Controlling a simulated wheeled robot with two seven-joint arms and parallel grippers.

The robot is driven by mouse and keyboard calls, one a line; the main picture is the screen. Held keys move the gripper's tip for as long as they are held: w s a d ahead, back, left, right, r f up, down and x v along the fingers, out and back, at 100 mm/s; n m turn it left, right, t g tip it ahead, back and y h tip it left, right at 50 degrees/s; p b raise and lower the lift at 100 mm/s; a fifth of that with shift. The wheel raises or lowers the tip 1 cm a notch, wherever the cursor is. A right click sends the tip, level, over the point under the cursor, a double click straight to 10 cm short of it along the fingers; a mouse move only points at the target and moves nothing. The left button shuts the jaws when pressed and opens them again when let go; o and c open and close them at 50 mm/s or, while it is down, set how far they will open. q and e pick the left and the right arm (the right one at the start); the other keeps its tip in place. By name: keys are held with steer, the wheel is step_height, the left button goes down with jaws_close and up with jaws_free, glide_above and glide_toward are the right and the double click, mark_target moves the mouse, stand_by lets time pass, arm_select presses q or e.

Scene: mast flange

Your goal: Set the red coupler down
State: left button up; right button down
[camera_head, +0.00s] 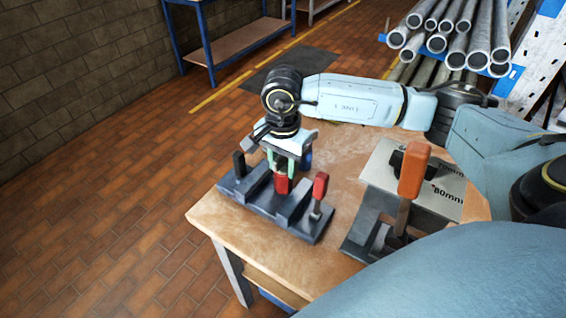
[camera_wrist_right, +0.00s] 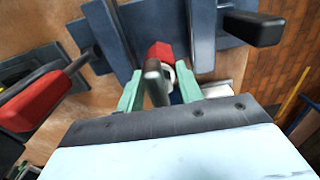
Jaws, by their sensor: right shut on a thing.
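The red coupler (camera_head: 282,183) is between the green fingers of my right gripper (camera_head: 280,166), which point down over the middle of a dark grey rack (camera_head: 259,198). In the right wrist view the red coupler (camera_wrist_right: 160,51) shows just beyond the fingers of my right gripper (camera_wrist_right: 159,92), with a metal end facing the camera. My right gripper is shut on it. The coupler is low, at the rack's middle gap; I cannot tell whether it touches the rack. My left gripper is not in view.
A red-handled tool (camera_head: 320,187) stands at the rack's right end and a black handle (camera_head: 238,163) at its left end. An orange-handled clamp (camera_head: 413,170) and a marked metal plate (camera_head: 448,185) are to the right. The wooden tabletop (camera_head: 262,258) is bare in front.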

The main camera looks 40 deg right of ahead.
steer(key=c, duration=0.9)
jaws_free()
step_height(320, 180, up, 12)
steer(key=shift+r+p, duration=0.15)
steer(key=shift+p, duration=0.15)
